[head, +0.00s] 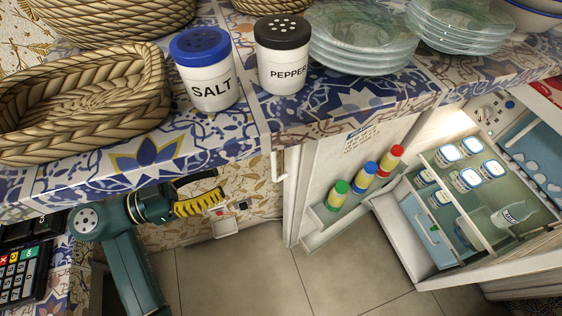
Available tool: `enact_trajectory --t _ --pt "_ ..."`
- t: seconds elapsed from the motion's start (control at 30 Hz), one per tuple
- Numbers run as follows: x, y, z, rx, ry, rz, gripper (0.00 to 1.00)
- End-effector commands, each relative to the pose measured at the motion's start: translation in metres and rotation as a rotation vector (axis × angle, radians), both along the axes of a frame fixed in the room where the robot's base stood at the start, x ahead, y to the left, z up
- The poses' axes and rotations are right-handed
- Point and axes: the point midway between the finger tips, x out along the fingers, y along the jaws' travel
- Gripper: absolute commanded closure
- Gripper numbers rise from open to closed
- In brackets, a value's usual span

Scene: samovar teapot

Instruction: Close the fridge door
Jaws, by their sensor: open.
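The white fridge (470,278) stands under the counter at the right. Its interior is exposed, with white jars on a shelf and a bottle. The fridge door (325,155) stands wide open to the left of the fridge, with several coloured-cap bottles (364,176) in its door shelf. A white handle (279,163) is on the door's left side. My gripper (226,214) is left of the door, below the counter, apart from the handle. Its fingertips are small in view and hold nothing visible.
The tiled counter (255,147) overhangs my arm. On it stand a salt shaker (207,84), a pepper shaker (283,66), a woven basket (85,95) and stacked glass plates (362,45). A keypad device (22,276) is at the lower left. Grey floor (250,275) is clear.

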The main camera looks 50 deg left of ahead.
Motion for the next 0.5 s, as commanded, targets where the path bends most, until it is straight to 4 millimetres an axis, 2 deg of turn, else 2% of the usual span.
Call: enact_trajectory --t 0.03,0.3,0.5 --pt "0.012 -0.007 -0.003 0.001 0.000 -0.007 0.61" --pt "0.074 -0.031 -0.003 0.002 -0.001 -0.007 0.61" --pt "0.108 -0.043 -0.002 0.001 0.000 -0.005 0.61"
